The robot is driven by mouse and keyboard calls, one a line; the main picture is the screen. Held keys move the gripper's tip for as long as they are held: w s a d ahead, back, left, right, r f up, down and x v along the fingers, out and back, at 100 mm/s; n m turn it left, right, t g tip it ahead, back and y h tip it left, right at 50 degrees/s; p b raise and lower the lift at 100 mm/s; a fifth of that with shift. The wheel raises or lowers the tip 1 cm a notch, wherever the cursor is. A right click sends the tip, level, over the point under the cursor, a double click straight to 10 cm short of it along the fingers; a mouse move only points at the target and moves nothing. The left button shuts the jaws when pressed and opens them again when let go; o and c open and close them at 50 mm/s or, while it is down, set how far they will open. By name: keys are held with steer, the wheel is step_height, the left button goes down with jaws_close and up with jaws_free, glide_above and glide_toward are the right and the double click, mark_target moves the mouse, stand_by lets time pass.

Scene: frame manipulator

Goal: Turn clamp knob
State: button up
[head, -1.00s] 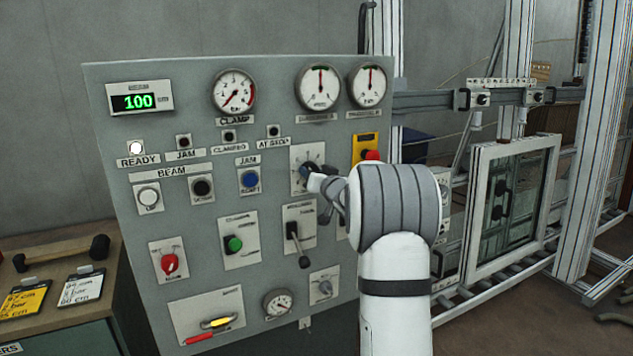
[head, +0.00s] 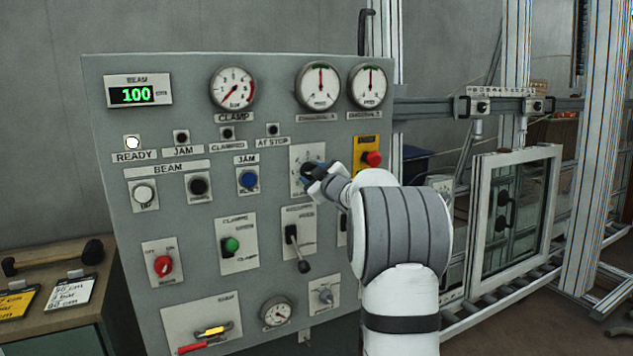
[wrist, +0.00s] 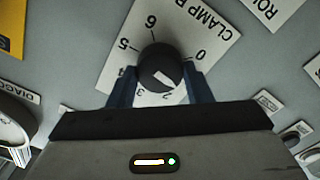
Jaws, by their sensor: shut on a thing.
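The clamp knob (wrist: 160,66) is round and black with a white mark on its face. It sits on a white dial plate (wrist: 195,28) printed "CLAMP B…", with numbers including 0, 2, 3, 5 and 6. The white mark lies on the lower right of the knob, roughly between the 2 and the 0. My gripper (wrist: 158,86) is shut on the knob, with one blue finger on each side. In the head view my gripper (head: 312,172) is at the dial plate (head: 303,153) and mostly hides the knob.
A red button on yellow (head: 371,158) is close to the right of my wrist. A black lever (head: 297,248) is below, and a blue button (head: 248,180) is to the left. The clamp gauge (head: 232,88) needle points lower left. The display (head: 137,95) reads 100.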

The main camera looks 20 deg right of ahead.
steer(key=n+b, duration=0.2)
steer(key=n, duration=0.1)
steer(key=n+b, duration=0.1)
steer(key=n, duration=0.3)
steer(key=n+b, duration=0.2)
steer(key=n, duration=0.1)
steer(key=shift+f+b, duration=0.3)
steer(key=shift+f, duration=0.05)
steer(key=shift+r+n, duration=0.1)
steer(key=shift+n, duration=0.3)
steer(key=o, duration=1)
steer(key=shift+c, duration=0.2)
steer(key=shift+o, duration=0.2)
steer(key=shift+r, duration=0.15)
steer(key=s, duration=0.7)
steer(key=shift+s+d+b, duration=0.15)
steer(key=shift+s+b, duration=0.15)
steer(key=shift+s, duration=0.1)
